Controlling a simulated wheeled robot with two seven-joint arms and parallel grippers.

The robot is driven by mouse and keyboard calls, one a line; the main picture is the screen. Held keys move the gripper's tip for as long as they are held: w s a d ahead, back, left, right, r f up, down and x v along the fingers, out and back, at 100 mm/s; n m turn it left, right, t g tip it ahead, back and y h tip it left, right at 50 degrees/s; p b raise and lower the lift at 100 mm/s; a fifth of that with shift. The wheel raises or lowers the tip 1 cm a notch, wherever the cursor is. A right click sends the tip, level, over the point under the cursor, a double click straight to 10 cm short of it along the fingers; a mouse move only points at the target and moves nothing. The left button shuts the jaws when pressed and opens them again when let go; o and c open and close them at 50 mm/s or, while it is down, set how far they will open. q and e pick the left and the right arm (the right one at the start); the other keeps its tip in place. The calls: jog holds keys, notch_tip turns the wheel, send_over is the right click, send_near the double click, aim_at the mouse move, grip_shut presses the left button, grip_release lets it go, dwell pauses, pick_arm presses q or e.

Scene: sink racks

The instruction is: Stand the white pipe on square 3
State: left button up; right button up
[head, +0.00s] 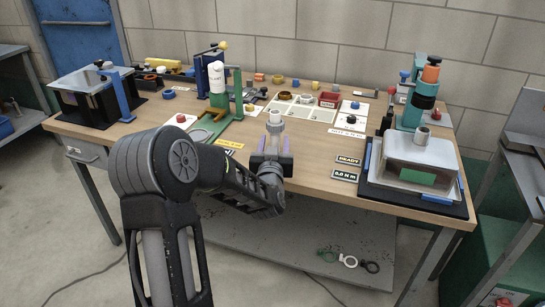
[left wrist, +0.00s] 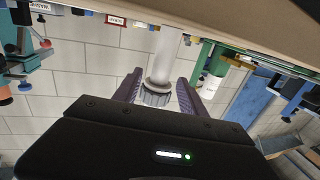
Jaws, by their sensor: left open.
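The white pipe (head: 275,119) stands upright near the front of the wooden bench in the head view, with its upper end showing above my left gripper (head: 271,158). In the left wrist view the white pipe (left wrist: 167,48) runs down to a grey ribbed collar between the two fingers of my left gripper (left wrist: 158,92). The fingers are open, one on each side of the pipe. I cannot tell whether they touch it. A pale board of squares (head: 288,111) lies behind the pipe; I cannot read its numbers, so square 3 is not identifiable. My right gripper is not in view.
A green frame with a white bottle (head: 217,76) stands left of the pipe. A clear-covered box (head: 418,158) and a teal-and-orange device (head: 423,92) stand at the right. The front bench strip is mostly clear.

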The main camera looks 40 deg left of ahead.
pick_arm(q)
jog(key=v, duration=0.7)
jog(key=shift+s+d, duration=0.2)
jog(key=shift+s, duration=0.05)
jog(key=shift+o, duration=0.5)
jog(key=shift+w, duration=0.1)
